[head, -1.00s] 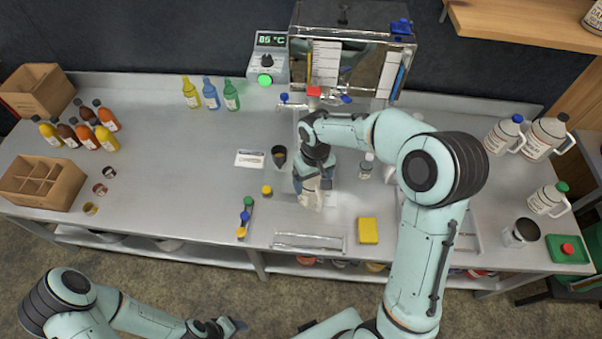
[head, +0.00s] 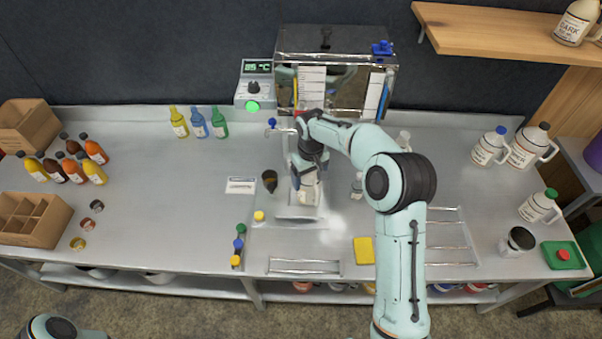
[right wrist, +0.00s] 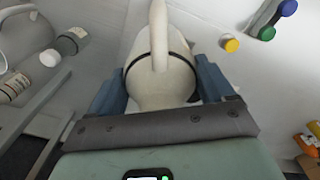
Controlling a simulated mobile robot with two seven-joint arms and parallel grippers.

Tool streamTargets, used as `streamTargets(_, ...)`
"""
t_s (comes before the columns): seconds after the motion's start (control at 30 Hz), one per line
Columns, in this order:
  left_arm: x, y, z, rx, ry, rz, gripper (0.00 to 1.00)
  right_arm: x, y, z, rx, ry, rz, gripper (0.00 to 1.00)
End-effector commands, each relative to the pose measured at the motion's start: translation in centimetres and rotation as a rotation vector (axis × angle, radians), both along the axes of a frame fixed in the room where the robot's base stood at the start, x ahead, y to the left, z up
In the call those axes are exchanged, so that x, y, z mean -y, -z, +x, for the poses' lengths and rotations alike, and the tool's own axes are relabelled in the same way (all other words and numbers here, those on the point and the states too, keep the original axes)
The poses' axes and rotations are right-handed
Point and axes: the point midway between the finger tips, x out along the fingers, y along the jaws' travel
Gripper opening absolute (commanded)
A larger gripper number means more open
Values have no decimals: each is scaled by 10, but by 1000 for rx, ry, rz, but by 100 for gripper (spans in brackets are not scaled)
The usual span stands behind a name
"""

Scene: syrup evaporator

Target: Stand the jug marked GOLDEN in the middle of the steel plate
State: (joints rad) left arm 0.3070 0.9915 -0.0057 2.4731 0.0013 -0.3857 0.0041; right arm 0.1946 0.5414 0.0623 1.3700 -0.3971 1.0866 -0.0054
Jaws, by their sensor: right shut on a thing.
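A cream jug (head: 308,196) is in the jaws of my right gripper (head: 309,182), at the middle of the bench. The right wrist view shows the jug (right wrist: 162,80) from above, with its handle up the middle of the picture and a dark band around it; a blue finger is on each side. Its label is not readable here. The steel plate (head: 299,213) shows below the jug in the head view; my gripper and the jug cover much of it. I cannot tell whether the jug touches the plate. My left gripper is out of view.
The evaporator tank (head: 335,75) stands behind, with a blue tap handle (head: 271,123). A dark cup (head: 270,180) and a card (head: 241,185) are left of the plate. A yellow sponge (head: 364,250) lies front right. Several white jugs (head: 489,148) stand at the right.

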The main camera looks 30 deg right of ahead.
Motion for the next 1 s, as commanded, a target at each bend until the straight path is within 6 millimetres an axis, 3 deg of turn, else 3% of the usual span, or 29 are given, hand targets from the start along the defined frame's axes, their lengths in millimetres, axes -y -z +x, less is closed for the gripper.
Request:
streamTargets(0.1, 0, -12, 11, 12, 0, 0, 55, -6, -4, 19, 3, 0, -1, 52)
streamTargets(0.33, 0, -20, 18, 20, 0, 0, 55, -12, -2, 33, 1, -1, 0, 52)
streamTargets(0.57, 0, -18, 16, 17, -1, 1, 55, -11, 34, 31, -2, 0, 0, 52)
streamTargets(1.0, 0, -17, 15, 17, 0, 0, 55, -11, 41, 31, 0, 1, -1, 52)
